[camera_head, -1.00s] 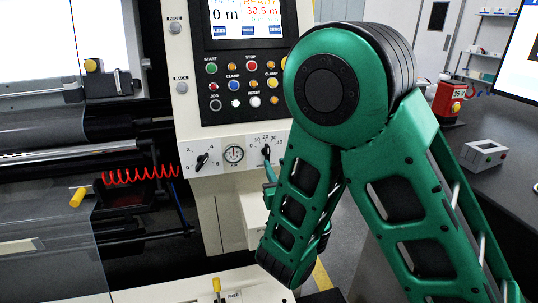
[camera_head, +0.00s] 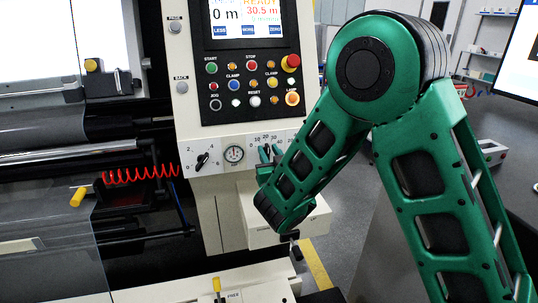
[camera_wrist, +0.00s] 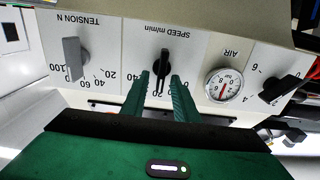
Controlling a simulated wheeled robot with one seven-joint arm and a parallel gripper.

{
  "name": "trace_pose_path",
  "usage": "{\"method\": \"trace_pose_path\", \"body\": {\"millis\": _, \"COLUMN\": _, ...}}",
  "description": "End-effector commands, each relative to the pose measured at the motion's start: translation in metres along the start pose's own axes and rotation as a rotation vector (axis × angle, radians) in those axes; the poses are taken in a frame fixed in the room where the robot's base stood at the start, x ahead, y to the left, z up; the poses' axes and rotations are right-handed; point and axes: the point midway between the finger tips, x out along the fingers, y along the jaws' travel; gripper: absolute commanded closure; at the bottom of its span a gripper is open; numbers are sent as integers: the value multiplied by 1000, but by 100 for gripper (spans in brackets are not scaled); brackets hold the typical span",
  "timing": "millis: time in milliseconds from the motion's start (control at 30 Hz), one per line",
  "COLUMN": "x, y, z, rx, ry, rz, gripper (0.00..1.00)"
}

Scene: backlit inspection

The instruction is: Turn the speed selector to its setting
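The speed selector (camera_wrist: 163,62) is a black bar knob on the white panel under the label "SPEED m/min", which appears upside down in the wrist view. My gripper (camera_wrist: 163,78) is open. Its two green fingers stand on either side of the knob's bar, with a visible gap on each side. In the head view my gripper (camera_head: 270,152) is at the selector's dial on the lower panel, and the fingers and arm hide most of the knob. Part of the scale, with 10, 20 and 30, shows above it. The fingers also cover part of the scale in the wrist view.
A grey tension knob (camera_wrist: 75,58) and a round air gauge (camera_wrist: 223,84) flank the selector. A black knob (camera_wrist: 280,90) lies beyond the gauge. Above in the head view are several push buttons (camera_head: 253,83) and a screen (camera_head: 246,16). A white box (camera_head: 262,232) juts out below.

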Motion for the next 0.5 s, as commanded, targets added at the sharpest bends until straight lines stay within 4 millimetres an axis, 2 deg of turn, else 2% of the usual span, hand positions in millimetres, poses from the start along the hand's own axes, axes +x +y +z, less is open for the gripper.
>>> {"method": "trace_pose_path", "body": {"millis": 167, "x": 0, "y": 0, "z": 0, "rx": 0, "ry": 0, "rz": 0, "gripper": 73}}
{"method": "trace_pose_path", "body": {"millis": 200, "x": 0, "y": 0, "z": 0, "rx": 0, "ry": 0, "rz": 0, "gripper": 77}}
{"method": "trace_pose_path", "body": {"millis": 300, "x": 0, "y": 0, "z": 0, "rx": 0, "ry": -1, "rz": 0, "gripper": 100}}
{"method": "trace_pose_path", "body": {"millis": 500, "x": 0, "y": 0, "z": 0, "rx": -2, "ry": -1, "rz": 0, "gripper": 100}}
